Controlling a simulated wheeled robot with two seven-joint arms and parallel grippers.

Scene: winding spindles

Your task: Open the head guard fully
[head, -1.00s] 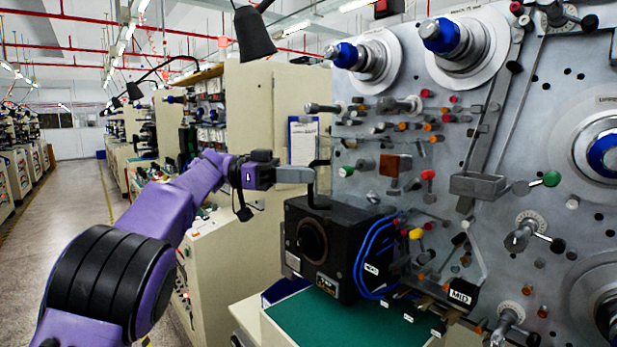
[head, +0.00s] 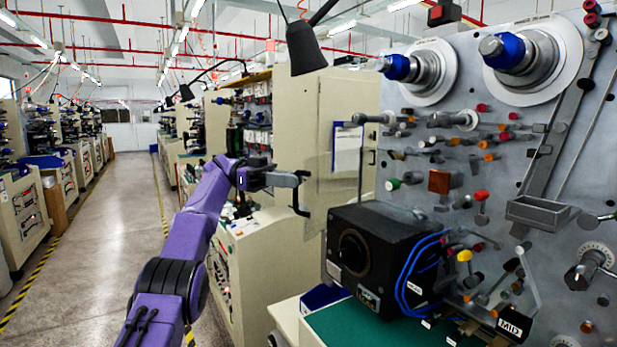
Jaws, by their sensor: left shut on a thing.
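The head guard (head: 335,172) looks like a clear, faint panel to the left of the spindle machine's grey face, above the black box. It is swung out to the left, and its outline is hard to make out. A dark C-shaped handle (head: 300,196) stands at its left side. My left gripper (head: 294,178) is shut on this handle, in front of the beige cabinet. My right gripper is not in view.
A black box (head: 385,262) with blue cables sits on a green-topped bench (head: 365,330) below the guard. Knobs and spindles stick out of the grey face (head: 475,110). A black lamp (head: 306,48) hangs above. The aisle floor (head: 110,215) at left is clear.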

